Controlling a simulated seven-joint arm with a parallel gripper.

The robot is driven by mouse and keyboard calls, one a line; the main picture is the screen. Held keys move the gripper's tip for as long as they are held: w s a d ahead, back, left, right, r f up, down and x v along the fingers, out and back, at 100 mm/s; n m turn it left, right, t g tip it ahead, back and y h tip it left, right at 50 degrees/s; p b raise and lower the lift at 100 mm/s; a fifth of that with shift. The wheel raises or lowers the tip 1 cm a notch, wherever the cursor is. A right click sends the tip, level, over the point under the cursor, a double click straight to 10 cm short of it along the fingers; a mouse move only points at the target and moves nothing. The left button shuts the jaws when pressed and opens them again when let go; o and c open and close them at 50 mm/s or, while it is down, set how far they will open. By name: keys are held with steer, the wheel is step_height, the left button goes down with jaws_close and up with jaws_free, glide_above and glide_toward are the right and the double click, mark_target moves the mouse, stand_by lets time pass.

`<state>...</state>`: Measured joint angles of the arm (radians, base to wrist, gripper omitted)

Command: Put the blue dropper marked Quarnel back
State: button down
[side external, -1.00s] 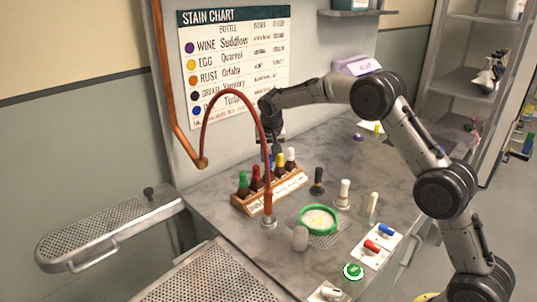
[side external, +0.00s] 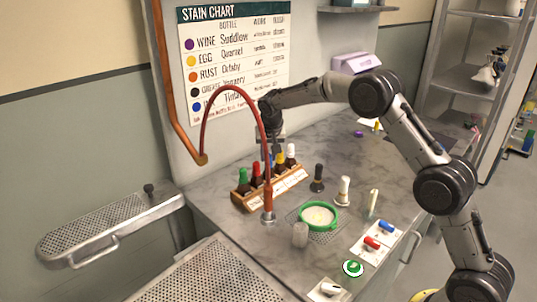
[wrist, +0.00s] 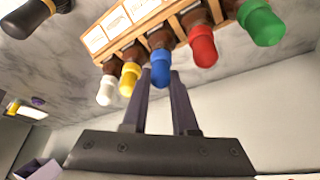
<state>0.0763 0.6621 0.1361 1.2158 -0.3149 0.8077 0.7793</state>
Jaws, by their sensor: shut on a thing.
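The blue dropper (wrist: 161,70) sits at the mouth of a brown bottle (wrist: 160,39), in the middle of the wooden rack (side external: 284,189). My gripper (side external: 270,152) is above the rack in the side view, and its fingers (wrist: 159,78) are shut on the blue dropper in the wrist view. The dropper lines up with the bottle; I cannot tell whether it is fully seated. The side view mostly hides it behind the fingers and the red hose. The rack's labels (wrist: 117,21) are too small to read.
White (wrist: 106,91) and yellow (wrist: 130,78) droppers stand on one side of the blue one, red (wrist: 202,46) and green (wrist: 261,23) on the other. The red hose (side external: 264,118) arches close to my gripper. A green-rimmed dish (side external: 319,216) stands in front.

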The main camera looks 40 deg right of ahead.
steer(key=c, duration=0.6)
jaws_free()
steer(key=shift+r, duration=3.75)
